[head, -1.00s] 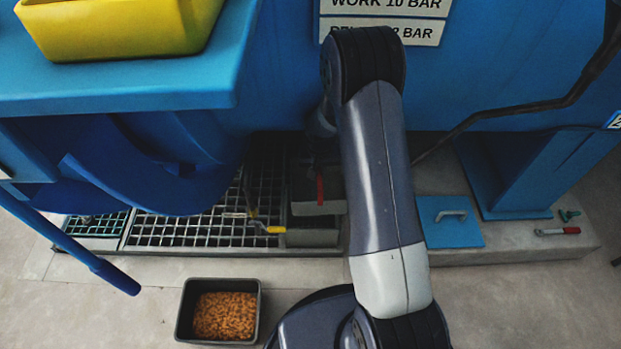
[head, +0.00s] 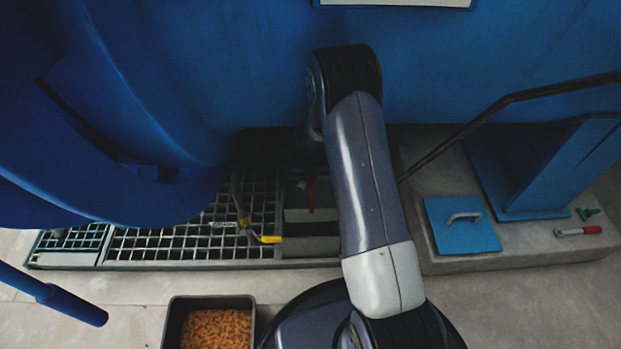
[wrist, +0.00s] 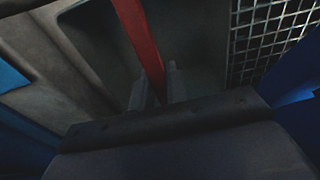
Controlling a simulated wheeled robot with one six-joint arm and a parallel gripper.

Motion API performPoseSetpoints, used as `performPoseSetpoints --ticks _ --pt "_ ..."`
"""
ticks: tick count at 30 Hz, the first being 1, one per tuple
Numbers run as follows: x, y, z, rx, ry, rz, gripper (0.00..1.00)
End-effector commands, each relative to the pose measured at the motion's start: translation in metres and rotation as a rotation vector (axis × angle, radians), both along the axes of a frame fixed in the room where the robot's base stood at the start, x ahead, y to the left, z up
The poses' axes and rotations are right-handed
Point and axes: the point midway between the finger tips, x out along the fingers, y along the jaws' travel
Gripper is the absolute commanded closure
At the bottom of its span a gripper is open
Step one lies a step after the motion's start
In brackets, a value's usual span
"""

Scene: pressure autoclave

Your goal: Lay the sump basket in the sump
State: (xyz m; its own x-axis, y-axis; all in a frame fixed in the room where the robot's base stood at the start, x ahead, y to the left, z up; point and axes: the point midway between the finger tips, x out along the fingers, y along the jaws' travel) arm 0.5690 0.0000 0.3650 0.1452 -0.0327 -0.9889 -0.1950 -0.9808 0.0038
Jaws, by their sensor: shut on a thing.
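In the wrist view my gripper (wrist: 157,88) is shut on a red bar-like handle (wrist: 142,40), which runs up out of the picture. Dark grey-green walls show around and behind it. The basket is at the sump (head: 311,245), a dark opening at the right end of the floor grating. My gripper is hidden in the head view. I cannot tell how deep the basket sits or whether it touches the sump walls.
The grating (head: 190,242) lies left of the sump, with a yellow-handled lever (head: 268,239) close by. A blue lid (head: 462,226) with a grey handle lies on the plinth at right, near a red-handled tool (head: 580,231). A black bin (head: 175,325) of orange pellets stands in front.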

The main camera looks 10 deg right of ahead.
Motion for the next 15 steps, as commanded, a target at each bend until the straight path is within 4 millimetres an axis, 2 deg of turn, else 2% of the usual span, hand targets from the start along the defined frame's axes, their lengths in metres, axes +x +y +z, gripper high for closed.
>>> performPoseSetpoints --ticks 7,15 --pt "0.000 0.000 -0.002 0.003 -0.003 -0.001 1.00" --pt "0.000 0.000 -0.021 0.003 -0.003 -0.001 1.00"
